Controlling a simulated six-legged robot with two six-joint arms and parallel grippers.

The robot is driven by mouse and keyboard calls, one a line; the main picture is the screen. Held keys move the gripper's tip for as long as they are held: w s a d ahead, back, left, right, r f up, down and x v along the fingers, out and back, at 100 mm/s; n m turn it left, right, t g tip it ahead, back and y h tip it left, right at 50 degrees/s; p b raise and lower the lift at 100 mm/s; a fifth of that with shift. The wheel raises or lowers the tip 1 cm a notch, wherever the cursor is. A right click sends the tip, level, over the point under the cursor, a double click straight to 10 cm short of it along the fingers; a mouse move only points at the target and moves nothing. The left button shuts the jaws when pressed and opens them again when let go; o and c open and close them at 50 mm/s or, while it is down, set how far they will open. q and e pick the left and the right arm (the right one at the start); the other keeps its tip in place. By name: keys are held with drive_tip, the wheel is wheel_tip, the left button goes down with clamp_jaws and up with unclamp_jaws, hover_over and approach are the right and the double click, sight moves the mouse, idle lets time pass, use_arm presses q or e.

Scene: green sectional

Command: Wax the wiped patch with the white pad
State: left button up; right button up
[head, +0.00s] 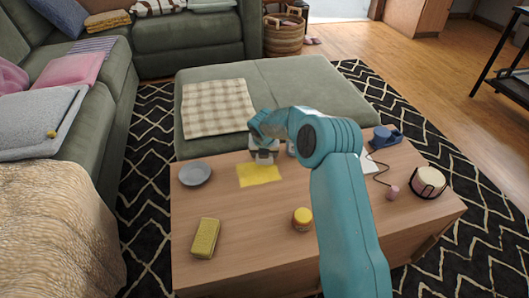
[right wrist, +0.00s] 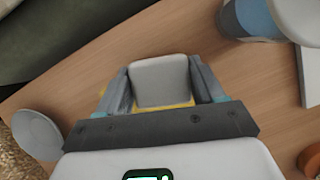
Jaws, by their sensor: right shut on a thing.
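The yellow patch (head: 259,175) lies flat near the back edge of the wooden table. My right gripper (head: 264,156) is at the patch's far edge, low over the table. In the right wrist view the gripper (right wrist: 160,88) is shut on the white pad (right wrist: 160,78), a pale rounded block between both fingers. Yellow from the patch (right wrist: 104,92) shows around the pad's lower edges. I cannot tell whether the pad touches the surface. My left gripper is not in view.
On the table (head: 245,220) are a grey dish (head: 194,173), a yellow sponge (head: 204,238), a yellow-lidded jar (head: 302,219), a blue object (head: 385,137) with a cord, and a round drum-like item (head: 427,182). A blue-and-white container (right wrist: 252,18) stands near the gripper. The green ottoman (head: 290,90) borders the back.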

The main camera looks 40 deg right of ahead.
drive_tip(key=shift+f+b, duration=0.3)
drive_tip(key=shift+f, duration=0.5)
drive_tip(key=shift+d, duration=0.1)
drive_tip(key=shift+s+d+r+p, duration=0.15)
drive_tip(key=shift+s+d+p, duration=0.1)
drive_tip(key=shift+p, duration=0.15)
drive_tip(key=shift+s+d+r+p, duration=0.1)
drive_tip(key=shift+s+d+p, duration=0.2)
drive_tip(key=shift+d+p, duration=0.25)
drive_tip(key=shift+s+d+p, duration=0.25)
drive_tip(key=shift+d+p, duration=0.15)
drive_tip(key=shift+d, duration=0.1)
drive_tip(key=shift+s+d, duration=0.2)
drive_tip(key=shift+d, duration=0.2)
drive_tip(key=shift+p, duration=0.35)
drive_tip(key=shift+w+a+f, duration=0.25)
drive_tip(key=shift+a+f, duration=0.05)
drive_tip(key=shift+a, duration=0.15)
drive_tip(key=shift+w+a+b, duration=0.2)
drive_tip(key=shift+w+a, duration=0.2)
drive_tip(key=shift+a, duration=0.3)
drive_tip(key=shift+w+a+b, duration=0.15)
drive_tip(key=shift+w+a, duration=0.2)
drive_tip(key=shift+a, duration=0.35)
